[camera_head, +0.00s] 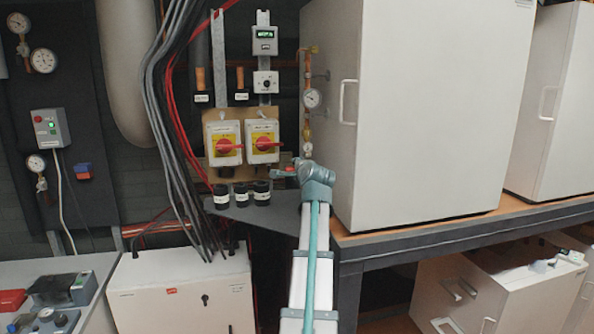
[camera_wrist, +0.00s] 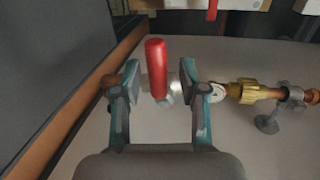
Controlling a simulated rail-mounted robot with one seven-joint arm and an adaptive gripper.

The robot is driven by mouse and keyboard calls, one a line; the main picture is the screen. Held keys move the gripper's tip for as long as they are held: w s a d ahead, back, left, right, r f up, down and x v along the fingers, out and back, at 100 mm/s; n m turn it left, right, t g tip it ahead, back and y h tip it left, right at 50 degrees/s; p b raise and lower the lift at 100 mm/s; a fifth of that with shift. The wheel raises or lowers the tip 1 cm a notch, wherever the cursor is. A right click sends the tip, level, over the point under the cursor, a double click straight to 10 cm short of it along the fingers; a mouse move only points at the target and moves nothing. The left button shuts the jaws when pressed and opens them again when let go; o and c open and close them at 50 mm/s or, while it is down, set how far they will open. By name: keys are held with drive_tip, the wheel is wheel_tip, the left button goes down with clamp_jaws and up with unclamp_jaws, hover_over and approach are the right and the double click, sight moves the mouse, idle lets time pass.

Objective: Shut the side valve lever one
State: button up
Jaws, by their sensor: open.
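In the wrist view a red valve lever (camera_wrist: 156,68) stands lengthwise between the two fingers of my gripper (camera_wrist: 160,78). The fingers are open, with a visible gap on each side of the lever. A silvery valve part shows at the lever's lower end, and a brass fitting (camera_wrist: 244,91) lies to its right. In the head view my gripper (camera_head: 283,171) is at the lower end of a copper pipe (camera_head: 308,125) with a round gauge (camera_head: 312,98). My arm hides most of the valve there.
A large white cabinet (camera_head: 410,110) stands close on the right, on an orange-edged bench. Two yellow switch boxes with red knobs (camera_head: 263,144) are at the left, above several black cylinders (camera_head: 241,194). Hanging cables (camera_head: 165,110) run further left.

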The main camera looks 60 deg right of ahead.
drive_tip(key=shift+s+a, duration=0.1)
drive_tip(key=v, duration=1.1)
drive_tip(key=shift+s+a, duration=0.25)
drive_tip(key=shift+a, duration=0.05)
drive_tip(key=shift+r, duration=0.15)
drive_tip(key=c, duration=0.3)
drive_tip(key=shift+s+d, duration=0.1)
